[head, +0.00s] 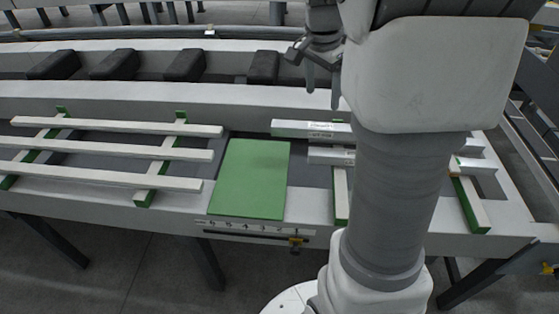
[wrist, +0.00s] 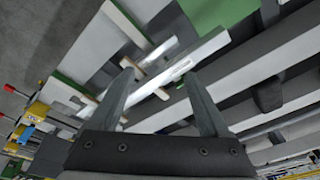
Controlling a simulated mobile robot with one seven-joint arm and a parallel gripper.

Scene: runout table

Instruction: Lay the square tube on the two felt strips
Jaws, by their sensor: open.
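A silvery square tube (head: 300,129) with a label lies at the back of the right-hand rack, with a second, similar tube (head: 328,156) in front of it. Both run behind my arm and appear to cross the left pale felt strip (head: 341,190). The right felt strip (head: 471,203) shows beyond my arm; both strips have green edges. My gripper (head: 322,88) is open and empty, raised over the back side of the table. In the wrist view the back tube (wrist: 210,47) passes beyond the fingertips of my gripper (wrist: 159,74); the gap to it is unclear.
A green mat (head: 249,178) lies left of the tubes. Several long white bars (head: 110,152) rest on the left rack. Dark blocks (head: 186,65) stand along the back conveyor. The front of the felt strips is bare.

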